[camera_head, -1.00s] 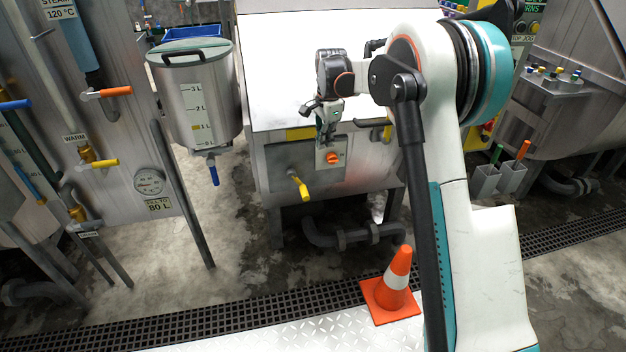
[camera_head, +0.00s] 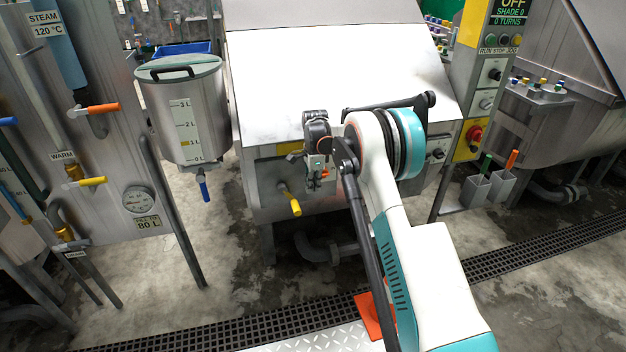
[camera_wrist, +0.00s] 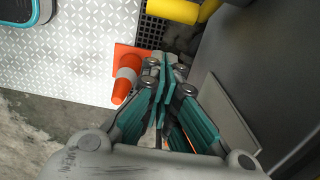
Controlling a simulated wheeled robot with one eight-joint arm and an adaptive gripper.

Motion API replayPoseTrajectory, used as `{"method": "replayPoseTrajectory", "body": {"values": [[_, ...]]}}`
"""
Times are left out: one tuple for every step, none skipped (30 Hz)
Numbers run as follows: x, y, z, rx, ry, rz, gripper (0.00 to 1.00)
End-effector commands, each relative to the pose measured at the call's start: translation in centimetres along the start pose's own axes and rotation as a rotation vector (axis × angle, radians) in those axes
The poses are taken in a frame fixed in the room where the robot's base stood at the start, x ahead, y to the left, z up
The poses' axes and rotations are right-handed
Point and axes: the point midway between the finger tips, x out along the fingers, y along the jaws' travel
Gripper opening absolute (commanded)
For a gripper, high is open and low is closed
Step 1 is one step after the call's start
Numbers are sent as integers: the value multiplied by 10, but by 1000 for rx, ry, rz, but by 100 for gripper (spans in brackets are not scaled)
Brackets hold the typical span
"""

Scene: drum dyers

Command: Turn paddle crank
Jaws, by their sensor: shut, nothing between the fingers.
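The steel drum machine (camera_head: 330,72) with a pale sloped lid stands ahead in the head view. I cannot pick out a paddle crank for certain; my arm covers part of the machine's front. My gripper (camera_head: 315,183) is in front of that face, pointing down, right of a yellow-handled valve (camera_head: 291,203). A bit of orange shows beside the gripper. In the wrist view my gripper (camera_wrist: 166,62) has its fingers together with nothing held. The grey machine wall (camera_wrist: 240,60) is close on the right, and a yellow handle (camera_wrist: 173,10) is beyond the fingertips.
A measuring tank (camera_head: 188,120) and a valve panel (camera_head: 100,160) stand left. A control post (camera_head: 482,90) with a red stop button (camera_head: 474,133) stands right. A drain grate (camera_head: 225,333) crosses the floor.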

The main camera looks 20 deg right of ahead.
Motion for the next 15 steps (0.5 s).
{"method": "replayPoseTrajectory", "body": {"values": [[14,0,0,0,0,0,0],[19,0,0,0,0,0,0],[26,0,0,0,0,0,0],[30,0,3,-2,0,0,0],[33,0,8,-3,0,0,0],[37,0,12,-3,0,0,0],[39,0,14,-2,0,0,0],[42,0,17,-2,0,0,0],[44,0,20,-1,0,0,0],[46,0,22,-1,0,0,0],[47,0,24,-1,0,0,0],[49,0,25,-1,0,0,0],[50,0,26,-1,0,0,0],[50,0,27,-1,0,0,0],[50,0,28,-1,0,0,0]]}}
